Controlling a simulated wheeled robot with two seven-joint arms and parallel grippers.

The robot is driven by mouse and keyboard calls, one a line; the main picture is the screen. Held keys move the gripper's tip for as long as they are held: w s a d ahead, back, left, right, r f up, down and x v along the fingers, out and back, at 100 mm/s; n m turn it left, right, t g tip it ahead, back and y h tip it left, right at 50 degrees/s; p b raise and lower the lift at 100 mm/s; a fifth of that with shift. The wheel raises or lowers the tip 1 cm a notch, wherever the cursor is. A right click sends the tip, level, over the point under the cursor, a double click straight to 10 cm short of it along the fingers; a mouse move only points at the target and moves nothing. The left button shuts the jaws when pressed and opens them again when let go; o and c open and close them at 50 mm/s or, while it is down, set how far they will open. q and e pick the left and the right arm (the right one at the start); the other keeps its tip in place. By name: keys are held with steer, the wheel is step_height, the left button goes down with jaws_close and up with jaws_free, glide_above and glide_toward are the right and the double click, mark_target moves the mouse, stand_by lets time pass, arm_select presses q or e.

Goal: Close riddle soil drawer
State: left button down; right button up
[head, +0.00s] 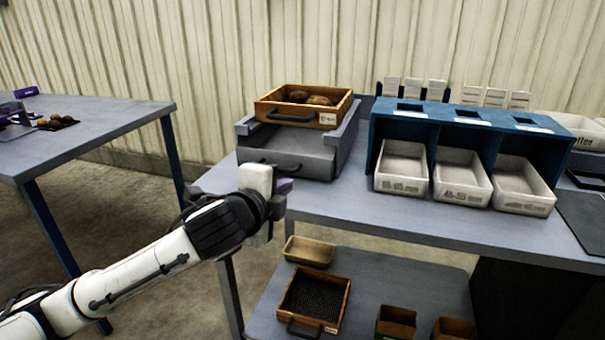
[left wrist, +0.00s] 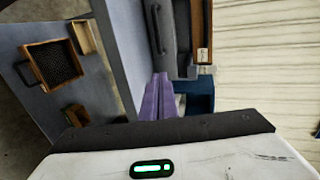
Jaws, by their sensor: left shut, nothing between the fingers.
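The riddle is a grey frame (head: 348,135) on the table, with a wooden-sided tray (head: 341,108) holding potatoes on top. Its grey soil drawer (head: 300,143) is below that tray and appears to stick out toward me, its flat inside showing. The dark drawer handle (head: 262,166) is partly hidden behind my gripper; it also shows in the left wrist view (left wrist: 156,30). My left gripper (head: 283,187) is in front of the drawer's left part, near the table's front edge. Its purple fingers (left wrist: 159,98) are shut and empty, apart from the handle in the wrist view. My right gripper is out of view.
A blue rack (head: 428,128) with several white bins (head: 402,168) stands right of the riddle. The lower shelf (head: 375,290) holds a dark-bottomed wooden sieve (head: 345,301) and small boxes. Another table (head: 100,122) stands at left, with a floor gap between.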

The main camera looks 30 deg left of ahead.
arm_select(q)
steer(key=x, duration=1.1)
steer(key=shift+w+r, duration=0.2)
steer(key=shift+r, duration=0.05)
steer(key=shift+w+a, duration=0.15)
steer(key=shift+w, duration=0.6)
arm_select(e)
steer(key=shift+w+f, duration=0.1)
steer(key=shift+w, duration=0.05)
